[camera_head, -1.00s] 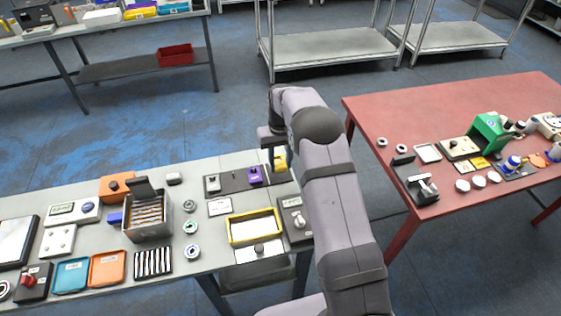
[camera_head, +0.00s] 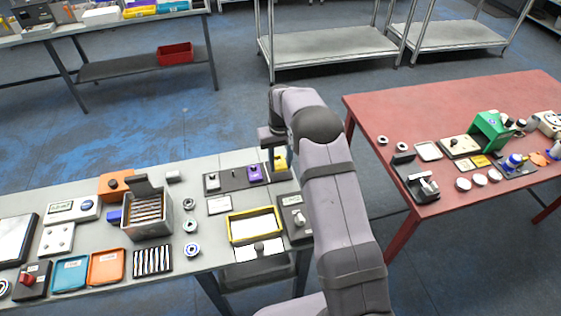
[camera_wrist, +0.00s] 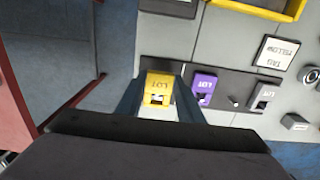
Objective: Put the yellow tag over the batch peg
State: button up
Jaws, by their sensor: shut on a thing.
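The yellow tag (camera_wrist: 159,84), marked LOT, is between the two fingers of my gripper (camera_wrist: 158,97) in the wrist view. My gripper is shut on it. The yellow tag (camera_head: 281,161) also shows in the head view, partly behind my arm. It is at the end of a dark rack (camera_wrist: 222,78); I cannot tell whether it still sits there or is just above. A purple tag (camera_wrist: 204,86) and a grey tag (camera_wrist: 263,96) are on the rack. A small bare peg (camera_wrist: 235,101) stands between them; I cannot tell whether it is the batch peg.
A white card (camera_wrist: 277,52) reading TAG YELLOW lies beside the rack. A yellow-rimmed tray (camera_head: 231,229) and a dark box with a knob (camera_head: 294,218) lie nearby. A bin of slats (camera_head: 149,229) stands to the left. A red table (camera_head: 400,112) is across a gap.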

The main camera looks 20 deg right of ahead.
aim_at(281, 166)
jog(key=shift+f+b, duration=0.7)
jog(key=shift+f, duration=0.6)
dwell(0.4)
jog(key=o, duration=1.1)
jog(key=shift+r, duration=0.1)
notch_tip(281, 166, up, 7)
jog(key=shift+f+b, duration=0.1)
jog(key=shift+b, duration=1.15)
jog(key=shift+r, duration=0.2)
